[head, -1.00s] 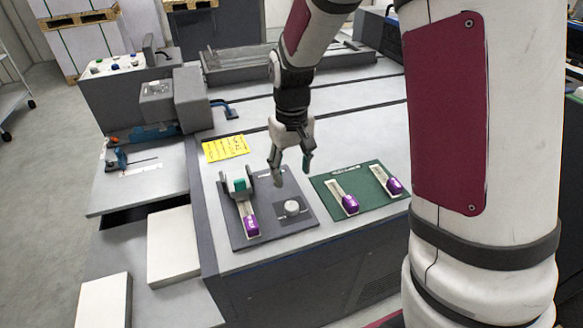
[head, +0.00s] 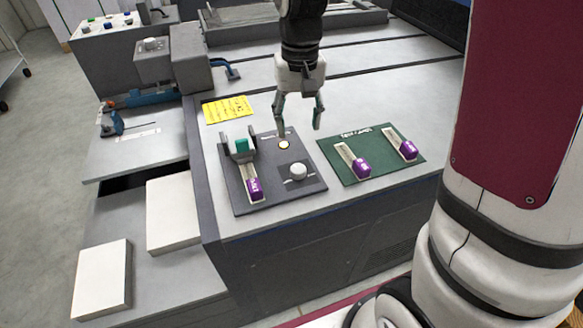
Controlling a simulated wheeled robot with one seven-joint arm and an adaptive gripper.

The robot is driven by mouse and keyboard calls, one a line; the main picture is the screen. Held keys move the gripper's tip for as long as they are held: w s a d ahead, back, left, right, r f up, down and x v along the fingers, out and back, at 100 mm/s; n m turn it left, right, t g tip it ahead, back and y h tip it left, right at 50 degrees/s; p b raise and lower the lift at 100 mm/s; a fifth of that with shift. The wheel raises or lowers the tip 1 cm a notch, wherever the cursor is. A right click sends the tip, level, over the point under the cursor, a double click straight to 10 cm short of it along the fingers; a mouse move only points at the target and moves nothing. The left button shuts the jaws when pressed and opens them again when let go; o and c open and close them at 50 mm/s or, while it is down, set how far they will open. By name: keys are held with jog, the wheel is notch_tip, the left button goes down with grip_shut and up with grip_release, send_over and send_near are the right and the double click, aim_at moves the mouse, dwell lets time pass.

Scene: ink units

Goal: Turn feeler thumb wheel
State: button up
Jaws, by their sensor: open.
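A small round pale knob (head: 298,171), which looks like the thumb wheel, sits on the right part of a dark grey panel (head: 225,174) on the machine top. Behind it on the same panel is a small round light-coloured disc (head: 284,144). At the panel's left is a grey fixture with a teal block (head: 242,147) and a purple-handled slide (head: 255,188). My gripper (head: 300,128) is open and empty, pointing down behind and above the knob. I see no contact with the knob.
A green panel (head: 375,175) with two purple-handled slides lies right of the grey panel. A yellow note (head: 228,109) lies behind it. White paper stacks (head: 173,212) stand at the left. The machine top (head: 390,90) behind is mostly clear.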

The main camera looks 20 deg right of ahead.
aim_at(298, 168)
jog(key=shift+m, duration=0.9)
jog(key=f+b, duration=0.1)
jog(key=f, duration=0.3)
jog(key=f+b, duration=0.2)
jog(key=f, duration=0.2)
jog(key=f+b, duration=0.1)
jog(key=f, duration=0.4)
jog(key=shift+s+f+b, duration=0.1)
jog(key=shift+s+b, duration=0.15)
jog(key=shift+b, duration=0.15)
jog(key=shift+c, duration=0.2)
